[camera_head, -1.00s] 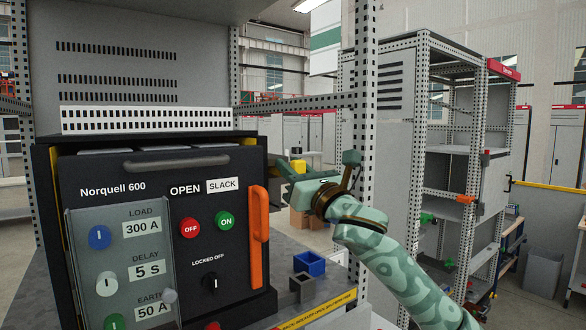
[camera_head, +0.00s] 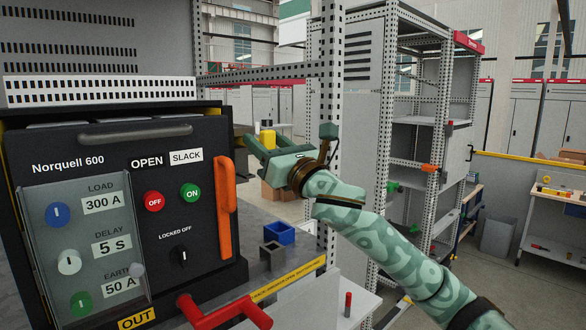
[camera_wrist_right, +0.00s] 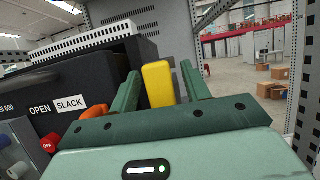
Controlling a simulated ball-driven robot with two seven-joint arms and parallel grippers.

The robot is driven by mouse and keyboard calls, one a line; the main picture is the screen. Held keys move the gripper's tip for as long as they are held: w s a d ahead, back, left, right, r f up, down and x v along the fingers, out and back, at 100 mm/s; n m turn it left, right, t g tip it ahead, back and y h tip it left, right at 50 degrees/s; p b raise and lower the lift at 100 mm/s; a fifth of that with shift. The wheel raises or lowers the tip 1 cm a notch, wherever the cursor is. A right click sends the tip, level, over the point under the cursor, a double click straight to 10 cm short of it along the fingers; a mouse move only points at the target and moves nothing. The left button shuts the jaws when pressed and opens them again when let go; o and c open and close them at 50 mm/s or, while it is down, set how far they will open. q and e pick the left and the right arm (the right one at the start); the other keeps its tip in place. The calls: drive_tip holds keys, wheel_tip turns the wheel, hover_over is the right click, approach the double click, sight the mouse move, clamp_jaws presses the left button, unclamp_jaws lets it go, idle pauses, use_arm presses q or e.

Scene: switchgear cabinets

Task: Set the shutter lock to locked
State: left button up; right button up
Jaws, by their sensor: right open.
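No part labelled as a shutter lock can be made out. The black Norquell 600 unit (camera_head: 120,165) has a dark selector knob (camera_head: 181,256) marked LOCKED OFF, its pointer roughly upright. My right gripper (camera_head: 250,147) is open, beyond the unit's right edge and above the shelf. A yellow upright block (camera_head: 267,139) shows by its fingers. In the right wrist view the yellow block (camera_wrist_right: 158,85) appears between the two spread fingers (camera_wrist_right: 160,92); I cannot tell whether it touches them. My left gripper is out of view.
An orange handle (camera_head: 224,208) stands on the unit's right front edge. A blue open box (camera_head: 280,233) and a grey one (camera_head: 272,255) sit on the shelf beside it. A red handle (camera_head: 225,312) juts out below. A perforated post (camera_head: 328,130) rises close to my right arm.

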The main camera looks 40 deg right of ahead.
drive_tip(key=b+v, duration=0.9)
drive_tip(key=v, duration=0.5)
drive_tip(key=shift+s, duration=0.4)
